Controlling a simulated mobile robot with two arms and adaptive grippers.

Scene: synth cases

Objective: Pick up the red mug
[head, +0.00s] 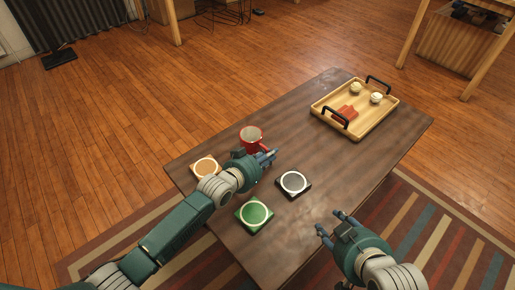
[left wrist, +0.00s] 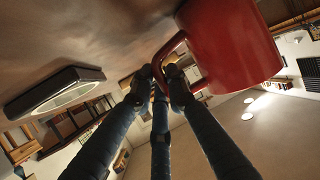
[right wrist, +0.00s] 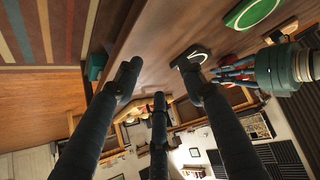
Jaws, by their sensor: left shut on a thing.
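The red mug (head: 251,138) is near the far left edge of the dark wooden table (head: 300,240). My left gripper (head: 268,158) is at the mug's near right side. In the left wrist view the mug (left wrist: 235,45) fills the upper right, and the fingers (left wrist: 163,82) are closed on its handle. I cannot tell whether the mug's base touches the table. My right gripper (head: 328,222) is open and empty over the table's near right part. In the right wrist view its fingers (right wrist: 158,85) are spread with nothing between them.
An orange coaster (head: 205,168), a green coaster (head: 254,214) and a black coaster (head: 293,183) lie around my left gripper. A wooden tray (head: 368,124) with black handles holds a red cloth-like item (head: 344,114) and two small pale items. The table between coasters and tray is clear.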

